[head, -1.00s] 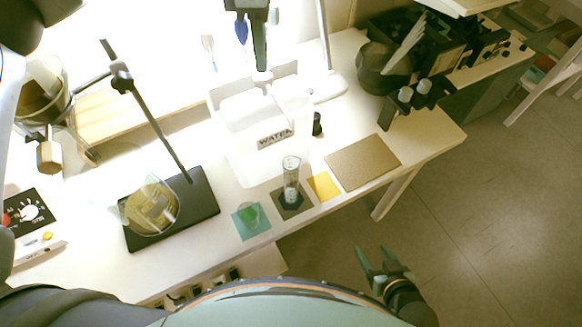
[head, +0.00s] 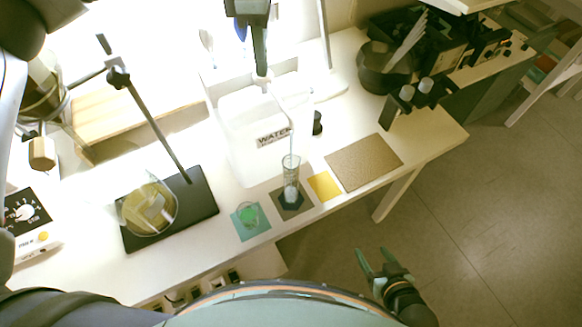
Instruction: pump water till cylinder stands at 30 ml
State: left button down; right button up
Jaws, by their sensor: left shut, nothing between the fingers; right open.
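The clear graduated cylinder (head: 291,170) stands upright on a dark square mat (head: 304,203). My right gripper (head: 378,264) is open and empty, off the bench's front edge.
A small vessel with green contents (head: 248,213) stands on a teal mat (head: 238,231). A yellow mat (head: 324,186) and brown mat (head: 363,161) lie to the right. A black stand base (head: 203,206) with a glass beaker (head: 150,208) is left. A small black bottle (head: 317,124) stands behind.

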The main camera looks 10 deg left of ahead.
pick_arm(q)
jog(key=shift+f, duration=0.35)
jog(key=shift+r, duration=0.1)
jog(key=shift+r+p, duration=0.75)
jog(key=shift+r, duration=0.45)
notch_tip(320, 180, up, 6)
jog(key=p, duration=0.4)
dwell(0.5)
